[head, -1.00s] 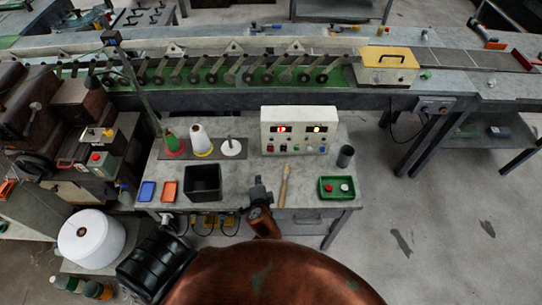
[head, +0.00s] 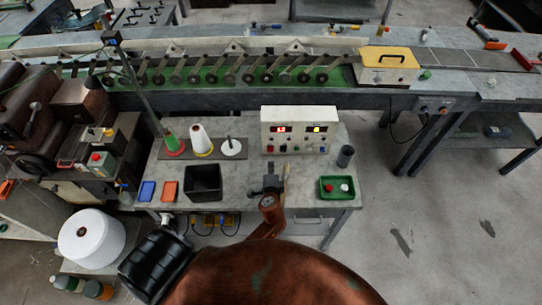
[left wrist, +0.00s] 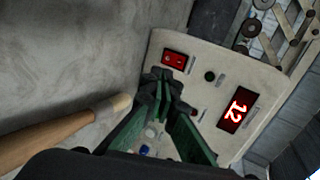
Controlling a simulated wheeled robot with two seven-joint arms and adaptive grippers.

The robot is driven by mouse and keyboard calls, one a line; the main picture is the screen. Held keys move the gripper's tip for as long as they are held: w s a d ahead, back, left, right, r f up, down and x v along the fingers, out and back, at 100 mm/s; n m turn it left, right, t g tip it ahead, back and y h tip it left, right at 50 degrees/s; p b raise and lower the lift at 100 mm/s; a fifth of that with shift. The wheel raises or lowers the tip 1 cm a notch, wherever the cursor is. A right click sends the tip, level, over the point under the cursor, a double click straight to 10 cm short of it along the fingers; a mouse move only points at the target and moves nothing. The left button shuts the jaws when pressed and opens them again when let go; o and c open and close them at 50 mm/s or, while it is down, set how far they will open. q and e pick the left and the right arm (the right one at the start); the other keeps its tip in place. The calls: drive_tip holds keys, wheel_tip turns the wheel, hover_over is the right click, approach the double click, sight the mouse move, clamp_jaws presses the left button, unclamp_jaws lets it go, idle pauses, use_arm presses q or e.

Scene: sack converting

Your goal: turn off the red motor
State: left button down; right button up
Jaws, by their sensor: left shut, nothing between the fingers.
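The white control box (head: 298,118) stands on the grey bench, with a red-lit display (head: 279,129) on its left and a yellow-lit one (head: 320,129) on its right. Buttons and knobs sit below them. My left gripper (head: 270,180) is shut and empty, in front of the box. Its fingers (left wrist: 165,85) hide part of the controls; contact cannot be told. My right gripper is out of view.
A wooden-handled tool (head: 286,175) lies right beside the left gripper. A black bin (head: 204,182) stands left, a green tray (head: 327,195) and a dark cup (head: 345,156) right. The conveyor (head: 240,98) runs behind the bench.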

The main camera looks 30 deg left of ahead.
sight(271, 151)
use_arm(q)
drive_tip(key=x, duration=0.5)
drive_tip(key=r+x, duration=0.1)
drive_tip(key=x, duration=0.1)
drive_tip(key=shift+w+a+f, duration=0.1)
drive_tip(key=shift+w+a, duration=0.25)
drive_tip(key=shift+w, duration=0.05)
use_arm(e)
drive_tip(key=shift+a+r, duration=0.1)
